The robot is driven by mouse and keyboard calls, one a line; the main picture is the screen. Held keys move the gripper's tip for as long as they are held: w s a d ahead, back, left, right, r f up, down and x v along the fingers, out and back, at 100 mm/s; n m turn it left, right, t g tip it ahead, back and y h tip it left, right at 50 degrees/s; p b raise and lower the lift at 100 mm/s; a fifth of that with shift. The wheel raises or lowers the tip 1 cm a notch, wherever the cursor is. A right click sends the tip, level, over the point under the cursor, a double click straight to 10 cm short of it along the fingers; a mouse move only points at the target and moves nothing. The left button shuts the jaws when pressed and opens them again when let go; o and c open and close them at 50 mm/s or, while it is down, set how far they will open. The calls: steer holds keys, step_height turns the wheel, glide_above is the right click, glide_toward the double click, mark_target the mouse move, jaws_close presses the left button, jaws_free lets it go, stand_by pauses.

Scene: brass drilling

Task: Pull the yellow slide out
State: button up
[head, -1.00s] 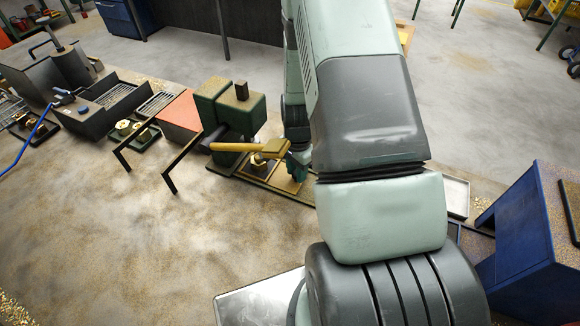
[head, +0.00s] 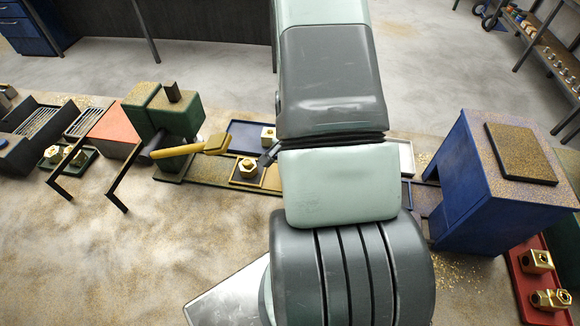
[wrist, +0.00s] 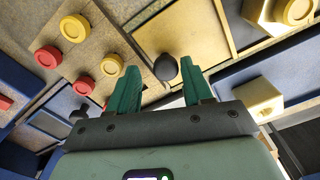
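In the wrist view a flat yellow panel (wrist: 190,38) lies beyond my fingers, with a round black knob (wrist: 165,67) at its near edge; this looks like the yellow slide. My gripper (wrist: 158,78) has its two green fingers spread, and the knob shows between and just beyond the tips. I see no contact with it. In the head view my arm hides the gripper. A yellow bar (head: 185,150) sticks out of the green machine (head: 165,112) there; I cannot tell whether it is part of the slide.
A tan panel (wrist: 108,38) with red and yellow discs lies left of the knob. A brass fitting (head: 248,168) sits in a tan tray, and another (head: 268,134) in a blue tray. A blue cabinet (head: 490,180) stands right. The floor at front left is clear.

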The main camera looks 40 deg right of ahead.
steer(key=shift+w+a, duration=0.1)
steer(key=shift+r, duration=0.1)
steer(key=shift+r, duration=0.3)
step_height(320, 180, up, 10)
stand_by(0.3)
stand_by(0.4)
steer(key=a+r+n+t, duration=0.1)
steer(key=a+r+n, duration=0.3)
steer(key=r, duration=0.5)
steer(key=a+r+n+t, duration=0.1)
steer(key=a+r+n, duration=0.1)
steer(key=a+r, duration=0.5)
steer(key=s+a+r+n+t, duration=0.1)
steer(key=s+a+r+n, duration=0.1)
steer(key=r, duration=0.3)
steer(key=s+a+r+n+t, duration=0.1)
steer(key=s+a+r+n, duration=0.1)
steer(key=s+r+n, duration=0.1)
steer(key=s+a+r+n+t, duration=0.1)
steer(key=s+a+r+n, duration=0.1)
steer(key=s+r, duration=0.3)
steer(key=shift+s+a+r+n+t, duration=0.2)
steer(key=shift+r+n, duration=0.1)
steer(key=shift+r, duration=0.15)
steer(key=shift+s+a+r+n+t, duration=0.1)
steer(key=shift+s+r+n, duration=0.1)
steer(key=shift+r+n, duration=0.15)
